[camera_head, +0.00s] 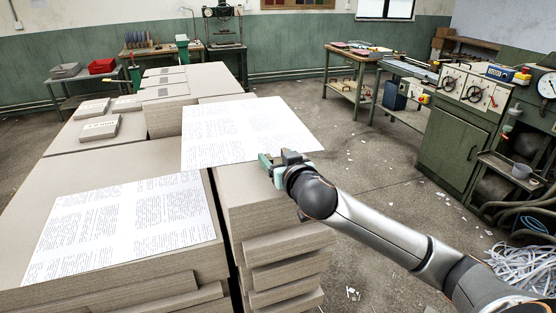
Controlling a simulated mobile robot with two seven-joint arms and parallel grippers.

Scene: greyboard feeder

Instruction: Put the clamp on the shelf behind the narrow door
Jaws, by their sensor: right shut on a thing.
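My right gripper (283,159) is over the near right corner of a printed sheet on the grey board stacks. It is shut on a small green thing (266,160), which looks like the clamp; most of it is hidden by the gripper. I cannot tell whether it touches the sheet or the stack below. A green cabinet (452,150) stands at the right with a door front that looks closed. I cannot tell whether this is the narrow door, and no shelf behind a door shows. My left gripper is not in view.
Board stacks (285,245) fill the left and middle, with printed sheets (125,228) on top. A control panel (470,88) sits above the cabinet. Paper strips (525,268) lie heaped at the lower right. Open floor (375,160) lies between stacks and cabinet.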

